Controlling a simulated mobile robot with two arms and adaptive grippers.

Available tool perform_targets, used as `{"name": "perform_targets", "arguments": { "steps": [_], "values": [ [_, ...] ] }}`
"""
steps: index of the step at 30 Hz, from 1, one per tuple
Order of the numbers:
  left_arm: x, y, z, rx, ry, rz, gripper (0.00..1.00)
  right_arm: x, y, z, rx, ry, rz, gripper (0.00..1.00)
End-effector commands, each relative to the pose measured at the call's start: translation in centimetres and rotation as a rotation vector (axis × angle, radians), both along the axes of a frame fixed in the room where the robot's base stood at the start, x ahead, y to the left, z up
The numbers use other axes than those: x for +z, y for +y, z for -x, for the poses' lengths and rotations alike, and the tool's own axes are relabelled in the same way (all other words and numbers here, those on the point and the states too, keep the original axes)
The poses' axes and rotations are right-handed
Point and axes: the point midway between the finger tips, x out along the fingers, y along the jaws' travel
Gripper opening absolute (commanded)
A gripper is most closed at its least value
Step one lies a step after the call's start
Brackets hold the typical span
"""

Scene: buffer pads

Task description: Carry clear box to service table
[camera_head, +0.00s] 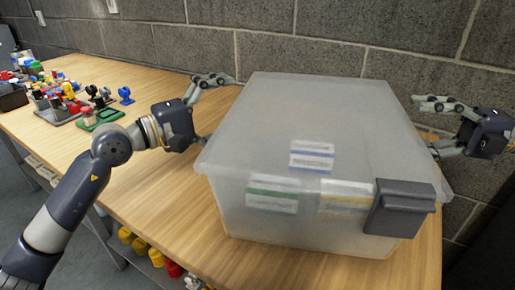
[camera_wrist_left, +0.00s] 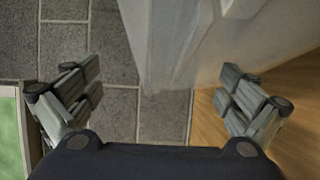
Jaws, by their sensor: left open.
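The clear box (camera_head: 300,125) is a large translucent bin with a lid, labels on its front and a grey latch (camera_head: 399,207). It stands on the wooden table (camera_head: 165,195). My left gripper (camera_head: 220,108) is open at the box's left side, with one finger towards the back and one near the side wall. In the left wrist view, the open left gripper (camera_wrist_left: 160,95) faces a side and edge of the box (camera_wrist_left: 180,45). My right gripper (camera_head: 430,128) is at the box's right side, its fingers spread apart; part of its lower finger is hidden by the box.
Several small coloured parts and fixtures (camera_head: 75,100) stand on the table's left part. A grey block wall (camera_head: 300,40) runs behind the table. Coloured items (camera_head: 150,252) lie on a shelf below. Bare tabletop lies left of the box.

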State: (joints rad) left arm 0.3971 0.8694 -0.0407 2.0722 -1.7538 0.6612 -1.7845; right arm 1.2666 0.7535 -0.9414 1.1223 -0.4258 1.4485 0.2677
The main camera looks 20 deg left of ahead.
Motion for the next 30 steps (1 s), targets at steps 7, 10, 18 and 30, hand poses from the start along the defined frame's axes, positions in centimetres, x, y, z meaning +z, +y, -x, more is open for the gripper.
{"name": "perform_targets", "arguments": {
  "steps": [7, 10, 18, 30],
  "values": [
    [-0.1, 0.6, 0.5, 0.003, 0.002, -0.001, 0.98, 0.3, -0.2, -0.1, -0.005, -0.002, -0.005, 0.6],
    [-0.2, 1.2, 1.3, 0.003, 0.004, -0.002, 0.98, 0.3, -0.2, -0.1, -0.005, -0.002, -0.005, 0.6],
    [-0.3, 3.3, 3.9, 0.002, 0.007, -0.001, 0.98, 0.4, -0.2, -0.1, -0.005, -0.003, -0.005, 0.6],
    [-0.2, 6.1, 7.5, -0.002, 0.006, 0.0, 0.98, 0.4, -0.2, -0.1, -0.005, -0.003, -0.005, 0.6]
  ]
}}
